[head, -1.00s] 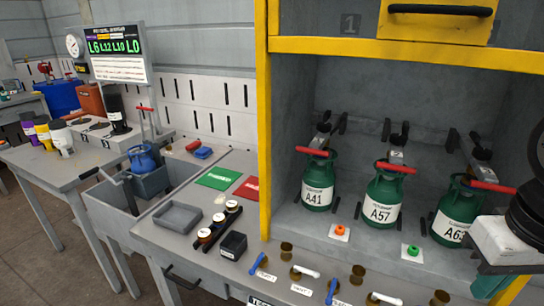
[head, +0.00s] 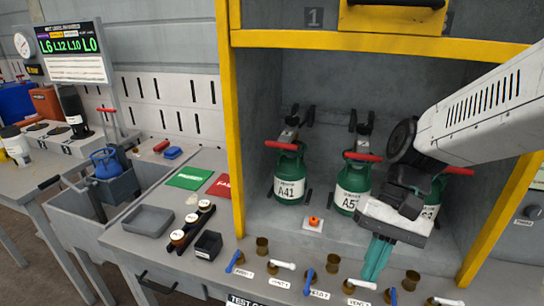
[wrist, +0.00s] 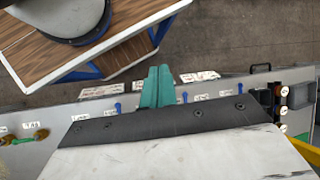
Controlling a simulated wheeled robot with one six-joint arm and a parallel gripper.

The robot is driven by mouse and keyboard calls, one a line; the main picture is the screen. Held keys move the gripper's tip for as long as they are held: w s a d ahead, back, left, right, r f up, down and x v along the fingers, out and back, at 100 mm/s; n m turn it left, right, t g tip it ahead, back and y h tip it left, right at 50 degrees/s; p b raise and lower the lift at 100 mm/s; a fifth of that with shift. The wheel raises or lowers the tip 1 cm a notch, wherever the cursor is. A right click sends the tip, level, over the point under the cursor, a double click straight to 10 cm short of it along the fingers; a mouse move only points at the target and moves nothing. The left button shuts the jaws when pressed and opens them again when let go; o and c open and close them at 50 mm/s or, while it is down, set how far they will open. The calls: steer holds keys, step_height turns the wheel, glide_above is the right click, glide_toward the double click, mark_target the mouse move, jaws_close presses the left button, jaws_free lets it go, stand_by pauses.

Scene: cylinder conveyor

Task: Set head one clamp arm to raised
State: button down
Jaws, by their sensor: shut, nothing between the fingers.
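Head one, under the number 1 (head: 315,17), holds a green cylinder labelled A41 (head: 289,188). A clamp arm (head: 287,135) with a red bar handle (head: 285,145) lies over the cylinder top, with the bar roughly level. Whether it presses on the cylinder cannot be told. My gripper (head: 376,262) is right of this cylinder, in front of the bay and over the front row of valves. Its teal fingers point down, shut and empty; they also show in the wrist view (wrist: 157,87).
A middle cylinder (head: 352,190) stands to the right, and a third (head: 434,202) is partly hidden by my arm. A yellow frame post (head: 231,130) bounds the bay. Blue and white valve levers (head: 309,281) line the front edge. An orange button (head: 313,221) sits near A41.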

steer(key=w+a+f+m+t+y, duration=0.1)
steer(key=w+a+f+m+y, duration=0.2)
steer(key=w+a+m+y, duration=0.4)
steer(key=w+a+f+m+y, duration=0.35)
steer(key=w+y, duration=0.25)
steer(key=w, duration=0.3)
steer(key=w+d+m+t+y, duration=0.3)
steer(key=w+m+t, duration=0.9)
steer(key=w+t, duration=0.2)
steer(key=shift+w+d+r+m, duration=0.2)
steer(key=shift+w+d+m, duration=0.05)
steer(key=shift+d+m, duration=0.1)
steer(key=shift+a, duration=0.1)
steer(key=w+a+r, duration=0.4)
steer(key=a+r, duration=0.3)
steer(key=r, duration=0.1)
steer(key=shift+w, duration=0.3)
